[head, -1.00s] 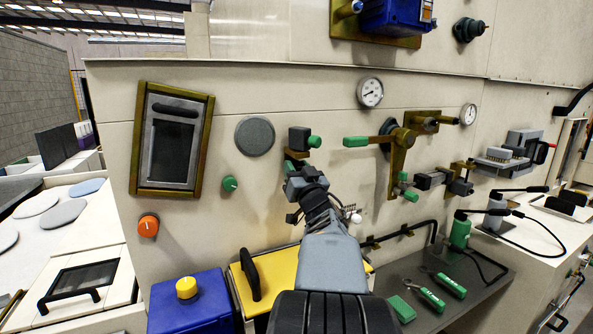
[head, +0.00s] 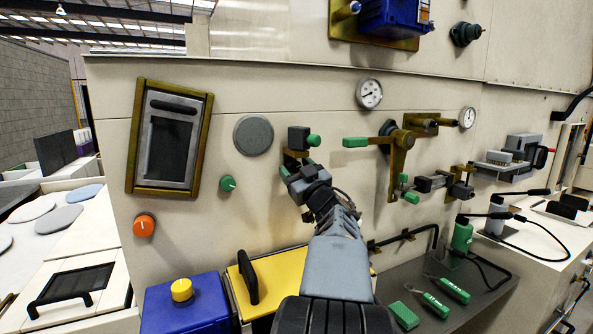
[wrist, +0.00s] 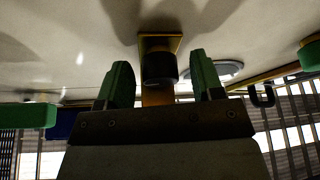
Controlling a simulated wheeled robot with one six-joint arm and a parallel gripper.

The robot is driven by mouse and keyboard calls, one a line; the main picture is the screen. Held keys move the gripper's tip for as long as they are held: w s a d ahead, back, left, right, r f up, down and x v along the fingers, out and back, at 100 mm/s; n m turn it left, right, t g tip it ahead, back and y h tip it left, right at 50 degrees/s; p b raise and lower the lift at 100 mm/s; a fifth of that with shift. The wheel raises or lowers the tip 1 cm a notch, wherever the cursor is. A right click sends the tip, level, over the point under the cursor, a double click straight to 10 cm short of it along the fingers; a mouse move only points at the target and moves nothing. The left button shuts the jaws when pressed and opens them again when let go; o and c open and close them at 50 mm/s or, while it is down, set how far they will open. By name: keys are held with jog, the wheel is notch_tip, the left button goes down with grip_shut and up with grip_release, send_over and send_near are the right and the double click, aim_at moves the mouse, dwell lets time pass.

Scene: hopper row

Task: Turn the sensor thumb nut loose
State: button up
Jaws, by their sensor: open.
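The sensor is a dark block (head: 298,138) on a brass bracket on the wall panel, with a green thumb nut (head: 314,141) on its right side. My gripper (head: 298,168) is just below it, pointing up toward the bracket, apart from the nut. In the wrist view my gripper (wrist: 161,68) is open, its two green fingers spread. A dark round part (wrist: 160,68) in front of a brass plate (wrist: 160,42) shows between the fingers. I cannot tell whether the fingers touch it. The green nut cannot be made out in the wrist view.
A green-handled lever (head: 357,142) and brass bracket are to the right. A grey disc (head: 254,135) and a small green knob (head: 228,183) are on the left. Below are a yellow box (head: 275,265) with a black handle and a blue box (head: 185,308).

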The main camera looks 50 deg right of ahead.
jog(key=b+v, duration=0.2)
jog(key=v, duration=1.2)
jog(key=shift+d+r, duration=0.1)
